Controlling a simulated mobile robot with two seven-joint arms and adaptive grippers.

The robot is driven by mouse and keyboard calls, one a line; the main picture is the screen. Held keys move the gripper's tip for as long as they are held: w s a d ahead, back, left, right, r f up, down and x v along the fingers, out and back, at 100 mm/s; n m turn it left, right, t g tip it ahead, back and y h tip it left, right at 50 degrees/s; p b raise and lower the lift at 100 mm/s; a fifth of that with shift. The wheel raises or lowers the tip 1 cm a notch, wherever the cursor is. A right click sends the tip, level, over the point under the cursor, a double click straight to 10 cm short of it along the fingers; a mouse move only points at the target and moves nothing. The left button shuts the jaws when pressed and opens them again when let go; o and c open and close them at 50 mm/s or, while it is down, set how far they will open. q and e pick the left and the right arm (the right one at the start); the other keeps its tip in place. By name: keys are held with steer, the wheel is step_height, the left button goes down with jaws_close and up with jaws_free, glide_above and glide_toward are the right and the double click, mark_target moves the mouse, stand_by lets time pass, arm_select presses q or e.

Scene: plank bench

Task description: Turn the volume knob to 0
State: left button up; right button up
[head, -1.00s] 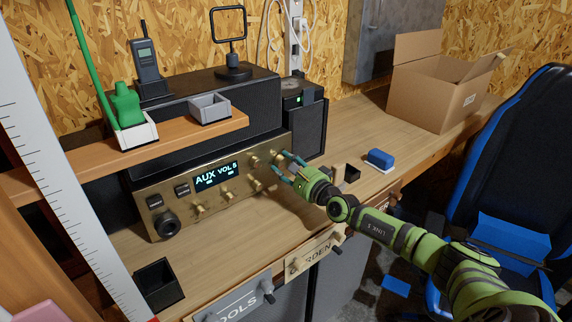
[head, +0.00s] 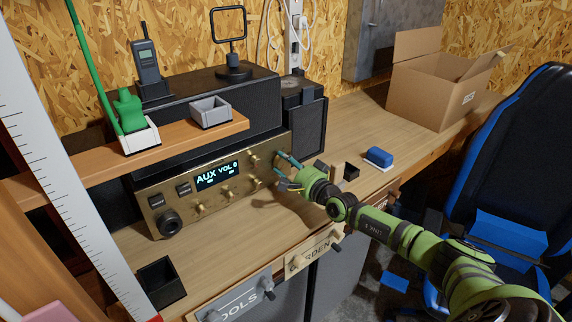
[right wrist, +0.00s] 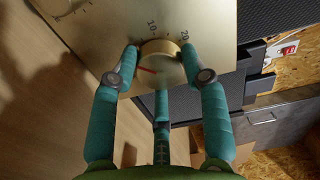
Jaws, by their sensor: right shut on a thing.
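The brass-fronted stereo (head: 215,205) stands on the bench, and its display (head: 217,176) reads AUX VOL 0. My right gripper (head: 283,171) is at the right end of its front panel. In the right wrist view, its teal fingers are shut on a round brass knob (right wrist: 161,50), with fingertips on both sides. A red line shows on the knob, and the numbers 10 and 20 are on the panel beside it. In the head view the gripper mostly hides this knob. My left gripper is in neither view.
Other small knobs (head: 227,194) and a large dark dial (head: 169,222) are on the panel. A shelf (head: 80,173) juts out above it. A blue block (head: 379,157) and a cardboard box (head: 430,92) stand to the right.

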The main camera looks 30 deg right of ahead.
steer(key=shift+d, duration=0.15)
steer(key=o, duration=1.1)
steer(key=shift+d, duration=0.1)
steer(key=shift+o, duration=0.2)
steer(key=shift+s, duration=0.1)
steer(key=shift+s, duration=0.15)
steer(key=s, duration=0.7)
steer(key=s+d, duration=0.1)
steer(key=s, duration=0.3)
steer(key=shift+s, duration=0.3)
